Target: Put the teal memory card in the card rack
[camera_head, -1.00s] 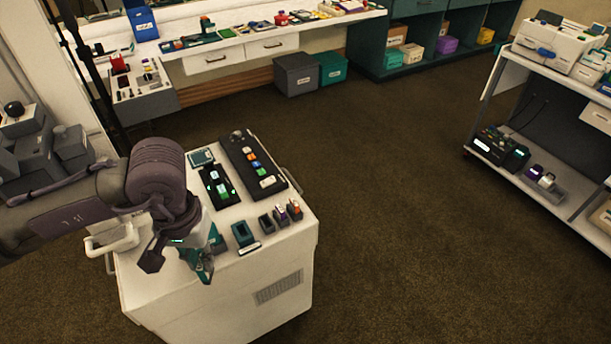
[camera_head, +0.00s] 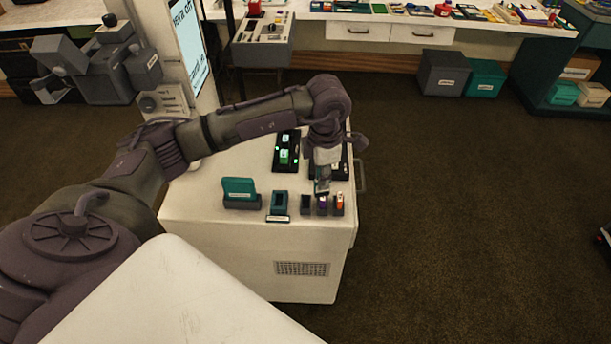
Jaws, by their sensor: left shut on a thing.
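My left gripper (camera_head: 322,184) reaches over the white cabinet from the left, pointing down. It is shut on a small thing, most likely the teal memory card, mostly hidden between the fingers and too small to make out. Just in front of and below it stands what looks like the card rack, a row of small dark slots (camera_head: 306,206). The left slot looks empty. A purple card (camera_head: 322,204) stands in the middle one and an orange card (camera_head: 339,200) in the right one. The fingertips are close above the row; whether they touch it cannot be told. My right gripper is not in view.
Left of the row are a teal holder (camera_head: 279,203) with a label and a larger teal piece (camera_head: 239,187) in a grey base. A black panel with green lights (camera_head: 286,150) lies behind. The white cabinet top (camera_head: 205,185) is clear at left.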

